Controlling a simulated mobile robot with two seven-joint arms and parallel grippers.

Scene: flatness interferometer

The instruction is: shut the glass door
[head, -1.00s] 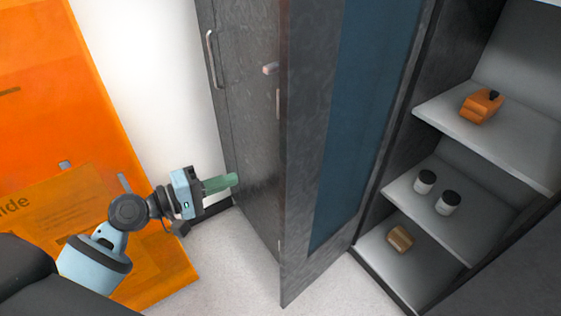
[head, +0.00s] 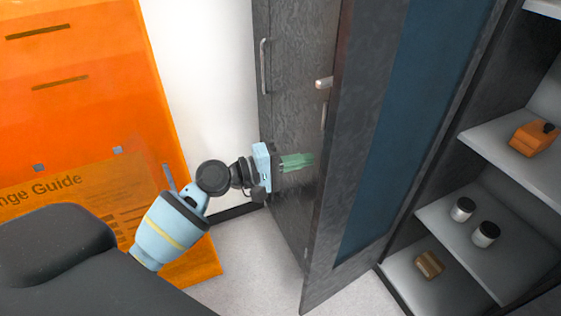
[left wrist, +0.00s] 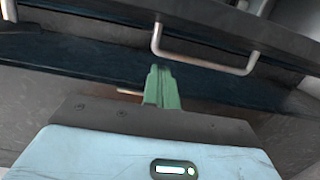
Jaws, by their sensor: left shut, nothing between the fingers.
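The glass door (head: 400,130) stands open in the head view, a dark grey frame around a blue pane, with the shelves to its right. My left gripper (head: 312,160), with green fingers, is just left of the door's near edge, in front of a dark cabinet face. Its fingers are shut and empty. I cannot tell whether they touch the door. In the left wrist view the fingers (left wrist: 160,82) point toward dark panels, with a silver bar handle (left wrist: 205,62) just above and to the right. My right gripper is not in view.
The dark cabinet face (head: 290,120) behind my gripper has a vertical handle (head: 264,66). Open shelves (head: 440,215) at the right hold two small jars (head: 474,222), an orange object (head: 534,137) and a brown block (head: 428,265). An orange panel (head: 80,90) stands left.

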